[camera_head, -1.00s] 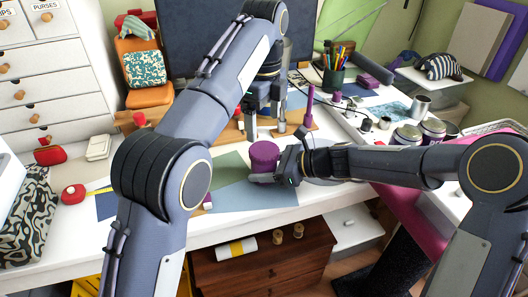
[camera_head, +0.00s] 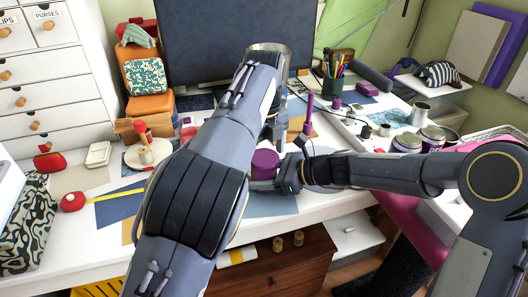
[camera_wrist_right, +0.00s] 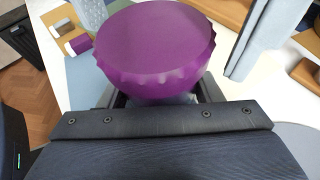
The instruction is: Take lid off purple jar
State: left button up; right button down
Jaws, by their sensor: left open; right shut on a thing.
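The purple jar has a ridged purple lid (camera_head: 264,158) and stands upright over the coloured sheets near the table's front edge. In the right wrist view its lid (camera_wrist_right: 155,45) hides most of the pale body below. My right gripper (camera_head: 280,180) is shut on the jar from the right, below the lid. Its jaws (camera_wrist_right: 165,97) flank the body in the wrist view. My left gripper (camera_head: 273,128) is open, just behind and above the lid, and partly hidden by my left arm. Grey parts beside the lid in the wrist view look like its fingers.
A purple post (camera_head: 308,115) stands behind the jar to the right. A pen cup (camera_head: 333,85) and silver tins (camera_head: 407,142) stand further right.

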pick_arm(q)
jog(key=shift+f, duration=0.25)
jog(key=c, duration=1)
jog(key=n, duration=0.5)
jog(key=shift+n, duration=0.4)
jog(key=n, duration=0.4)
jog(key=shift+r+n, duration=0.1)
jog(key=shift+n, duration=0.2)
jog(key=n, duration=0.3)
